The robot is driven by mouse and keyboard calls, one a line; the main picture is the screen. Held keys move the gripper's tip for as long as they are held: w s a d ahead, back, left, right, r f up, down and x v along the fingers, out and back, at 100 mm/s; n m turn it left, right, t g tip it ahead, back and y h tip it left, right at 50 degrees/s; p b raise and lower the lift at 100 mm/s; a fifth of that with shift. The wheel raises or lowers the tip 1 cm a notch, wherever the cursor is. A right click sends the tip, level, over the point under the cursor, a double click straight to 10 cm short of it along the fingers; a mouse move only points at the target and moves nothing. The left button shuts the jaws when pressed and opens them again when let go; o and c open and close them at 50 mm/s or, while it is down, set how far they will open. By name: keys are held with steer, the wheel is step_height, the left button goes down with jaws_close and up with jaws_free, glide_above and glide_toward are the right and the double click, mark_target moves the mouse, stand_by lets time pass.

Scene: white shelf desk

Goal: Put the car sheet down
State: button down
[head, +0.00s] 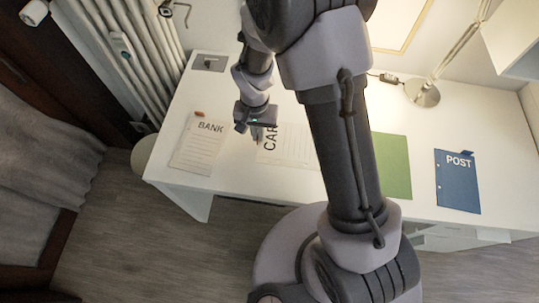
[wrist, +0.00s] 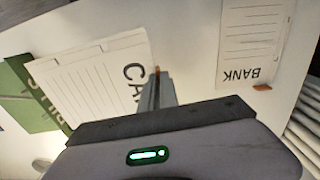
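The car sheet (head: 296,146) is white and lined, with large "CAR" lettering along its left end. In the wrist view the car sheet (wrist: 92,82) extends left from the fingers and covers part of the green folder behind it. My gripper (head: 258,138) is at the lettered end. In the wrist view my gripper (wrist: 157,82) has its fingers together at the sheet's edge, with a small orange tab at their tips. The sheet looks held close above the desk; the exact gap cannot be told. My arm hides its right part in the head view.
The white desk (head: 235,170) also bears the bank sheet (head: 197,145) at left, a green folder (head: 392,165), a blue post folder (head: 458,180) and a lamp (head: 424,94). A radiator (head: 120,50) stands left. Bare desk lies between the green and blue folders.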

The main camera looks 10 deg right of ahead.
step_height(320, 180, down, 8)
steer(key=b, duration=0.2)
steer(key=shift+d+b, duration=0.15)
steer(key=shift+b, duration=0.25)
steer(key=shift+w, duration=0.15)
steer(key=shift+r, duration=0.1)
steer(key=c, duration=2.1)
jaws_free()
steer(key=shift+f, duration=0.2)
steer(key=o, duration=0.5)
steer(key=shift+r, duration=0.15)
